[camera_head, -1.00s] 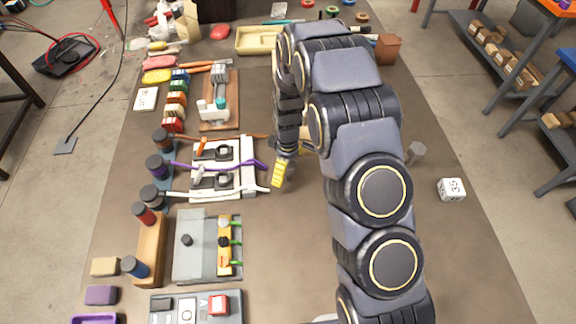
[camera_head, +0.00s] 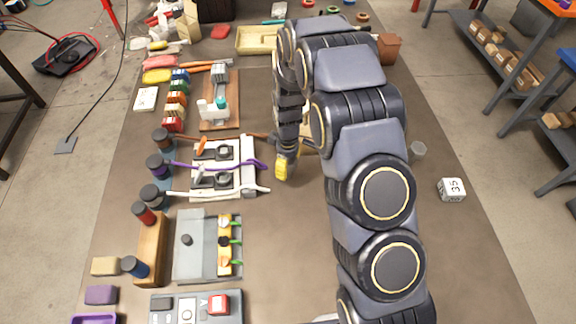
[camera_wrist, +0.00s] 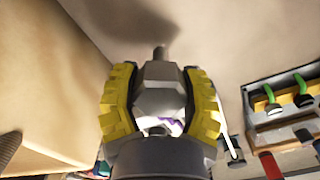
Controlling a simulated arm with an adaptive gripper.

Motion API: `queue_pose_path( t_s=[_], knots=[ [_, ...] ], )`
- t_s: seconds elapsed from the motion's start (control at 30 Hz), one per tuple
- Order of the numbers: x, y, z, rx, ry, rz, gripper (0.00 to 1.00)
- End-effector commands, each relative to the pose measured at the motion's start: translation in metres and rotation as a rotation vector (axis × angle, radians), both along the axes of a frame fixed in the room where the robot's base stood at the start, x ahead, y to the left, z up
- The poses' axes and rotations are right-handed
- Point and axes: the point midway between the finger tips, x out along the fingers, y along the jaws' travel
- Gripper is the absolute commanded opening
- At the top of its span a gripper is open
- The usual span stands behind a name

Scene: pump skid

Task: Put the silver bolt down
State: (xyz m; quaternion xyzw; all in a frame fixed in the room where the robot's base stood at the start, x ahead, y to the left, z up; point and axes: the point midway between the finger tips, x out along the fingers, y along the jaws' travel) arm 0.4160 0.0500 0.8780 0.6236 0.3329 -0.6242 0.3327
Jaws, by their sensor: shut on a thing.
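My gripper (camera_head: 283,172) shows in the head view low over the middle of the table, right of the white cable fixture. In the wrist view my gripper (camera_wrist: 161,100) has its yellow ribbed pads shut on either side of the silver bolt (camera_wrist: 160,92). The bolt's faceted metal body sits between the pads, with a narrow dark end sticking out at the top. The bolt cannot be made out in the head view. A shadow lies on the table beyond it; whether the bolt touches the table I cannot tell.
The white fixture (camera_head: 247,180) with cables stands left of my gripper. The grey valve panel (camera_head: 190,258) with green levers is nearer. A large tan block (camera_wrist: 45,85) fills the wrist view's left. A white numbered cube (camera_head: 452,189) stands right. Bare table lies below my gripper.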

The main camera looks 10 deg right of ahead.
Motion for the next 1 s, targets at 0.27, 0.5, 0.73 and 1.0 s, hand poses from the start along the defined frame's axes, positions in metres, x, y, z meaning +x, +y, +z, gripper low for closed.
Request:
queue_pose_path(
  t_s=[0.27,0.5,0.73,1.0],
  knots=[
    [-0.025,-0.003,0.051,0.001,-0.006,0.000,0.15],
    [-0.072,-0.008,0.089,0.001,-0.003,0.000,0.15],
    [-0.113,-0.013,0.107,0.001,-0.002,0.000,0.15],
    [-0.135,-0.016,0.116,0.001,-0.003,-0.001,0.15]
  ],
)
